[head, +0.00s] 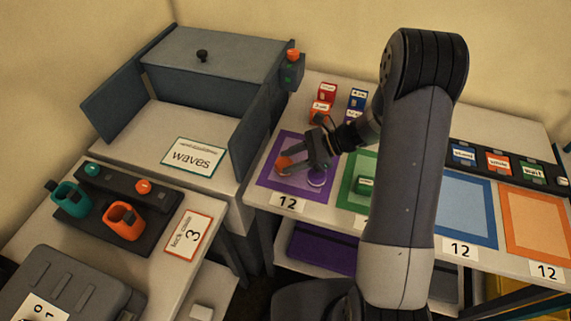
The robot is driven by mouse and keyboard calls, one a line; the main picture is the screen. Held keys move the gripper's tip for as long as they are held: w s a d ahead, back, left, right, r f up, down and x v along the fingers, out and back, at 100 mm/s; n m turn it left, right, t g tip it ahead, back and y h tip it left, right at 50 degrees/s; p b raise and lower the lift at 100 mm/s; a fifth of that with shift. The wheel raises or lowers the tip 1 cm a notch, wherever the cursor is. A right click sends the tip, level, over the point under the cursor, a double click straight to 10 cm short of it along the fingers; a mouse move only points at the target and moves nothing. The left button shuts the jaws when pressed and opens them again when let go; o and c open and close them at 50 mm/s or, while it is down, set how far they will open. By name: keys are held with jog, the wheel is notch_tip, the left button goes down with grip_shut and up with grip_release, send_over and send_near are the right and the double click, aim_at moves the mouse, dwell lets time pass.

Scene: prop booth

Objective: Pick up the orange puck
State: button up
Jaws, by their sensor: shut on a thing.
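The orange puck (284,162) shows at the fingertips of my gripper (288,167), over the purple mat (268,178) on the right-hand table. My gripper is shut on the orange puck, and its fingers hide part of it. I cannot tell whether the puck touches the mat or is just above it. A purple puck (317,180) sits on the same mat, right beside the fingers.
A green mat (346,199) with a green block (365,185), a blue mat (467,211) and an orange mat (537,224) lie to the right. Small labelled red (326,94) and blue blocks (357,98) stand behind. A grey open-fronted box (205,75) stands at left.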

aim_at(292, 162)
jog(key=shift+r, duration=0.1)
jog(key=w+r+m+t, duration=0.4)
jog(key=r, duration=0.7)
jog(key=shift+w+r+t+h, duration=0.25)
jog(key=shift+r+t+h, duration=0.05)
jog(key=shift+r, duration=0.05)
jog(key=w+d+m+t, duration=0.1)
jog(key=w+d+m+t+h, duration=0.1)
jog(key=m, duration=0.1)
jog(key=shift+r+t, duration=0.2)
jog(key=shift+t, duration=0.1)
jog(key=shift+d+f+m+t+h, duration=0.45)
jog(key=shift+d+m+t+h, duration=0.4)
jog(key=shift+d+m+h, duration=0.6)
jog(key=shift+d+f+m+t+h, duration=0.4)
jog(key=shift+d+m+t+h, duration=0.45)
jog(key=shift+d+m, duration=0.7)
jog(key=shift+d+f+m+t+h, duration=0.45)
jog(key=shift+d+m+t+h, duration=0.55)
jog(key=shift+d, duration=0.9)
